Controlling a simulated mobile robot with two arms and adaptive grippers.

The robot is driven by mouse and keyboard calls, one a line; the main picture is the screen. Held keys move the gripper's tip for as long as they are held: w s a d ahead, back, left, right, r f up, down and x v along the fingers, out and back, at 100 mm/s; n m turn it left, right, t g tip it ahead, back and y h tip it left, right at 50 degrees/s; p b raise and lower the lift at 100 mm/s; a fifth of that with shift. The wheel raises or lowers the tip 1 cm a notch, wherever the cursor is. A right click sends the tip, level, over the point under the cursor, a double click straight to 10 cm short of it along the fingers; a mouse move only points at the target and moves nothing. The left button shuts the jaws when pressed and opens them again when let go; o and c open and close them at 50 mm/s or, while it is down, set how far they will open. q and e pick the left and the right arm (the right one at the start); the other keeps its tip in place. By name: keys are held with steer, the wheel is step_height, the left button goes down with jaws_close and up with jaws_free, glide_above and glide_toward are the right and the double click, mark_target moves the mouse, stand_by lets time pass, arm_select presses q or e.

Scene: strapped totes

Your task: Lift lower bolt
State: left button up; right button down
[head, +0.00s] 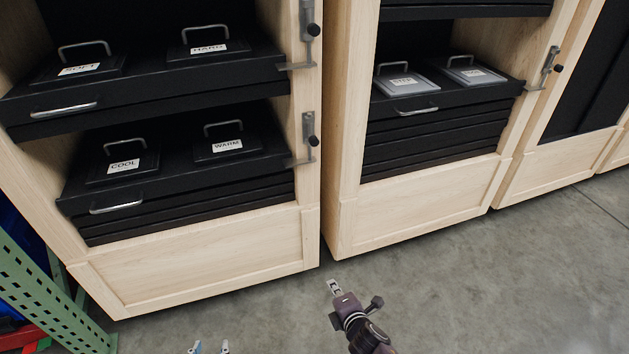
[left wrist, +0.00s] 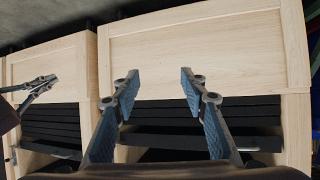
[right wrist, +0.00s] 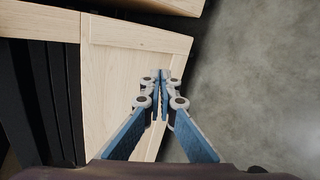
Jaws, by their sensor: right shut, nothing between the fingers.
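The lower bolt (head: 310,140) is a grey metal latch with a black knob on the right post of the left cabinet. Its foot sits at the right front corner of the drawer holding the COOL and WARM lids. A matching upper bolt (head: 310,30) is above it. My left gripper (head: 209,348) barely shows at the bottom edge; in the left wrist view (left wrist: 158,92) it is open and empty, facing wooden panels. My right gripper (head: 334,287) is below and right of the lower bolt, apart from it; the right wrist view (right wrist: 160,74) shows it shut and empty.
The drawer (head: 103,207) beside the lower bolt has a metal handle. Another cabinet (head: 420,215) stands to the right, with its own bolt (head: 546,68). A green perforated post (head: 40,290) is at the lower left. The concrete floor (head: 500,280) in front is clear.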

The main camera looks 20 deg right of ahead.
mark_target(312, 130)
arm_select(q)
step_height(312, 130, up, 28)
steer(key=d+t+h+b, duration=0.1)
steer(key=t+h+b, duration=0.1)
steer(key=t+b, duration=0.6)
steer(key=b, duration=0.3)
steer(key=shift+w+d+t+b, duration=0.15)
steer(key=shift+w+t+b, duration=0.1)
steer(key=shift+t+b, duration=0.1)
arm_select(e)
steer(key=w+r+n+t, duration=0.3)
steer(key=r+n, duration=0.1)
steer(key=r, duration=0.4)
steer(key=w+r+n+t, duration=0.3)
steer(key=w+r+n, duration=0.1)
steer(key=r, duration=0.5)
steer(key=w+r+n+t, duration=0.2)
steer(key=r+n, duration=0.3)
steer(key=r, duration=0.4)
steer(key=shift+w+a+t, duration=0.2)
steer(key=shift+w+t, duration=0.2)
steer(key=shift+w, duration=0.35)
arm_select(q)
steer(key=shift+f, duration=0.1)
arm_select(e)
steer(key=shift+w, duration=0.1)
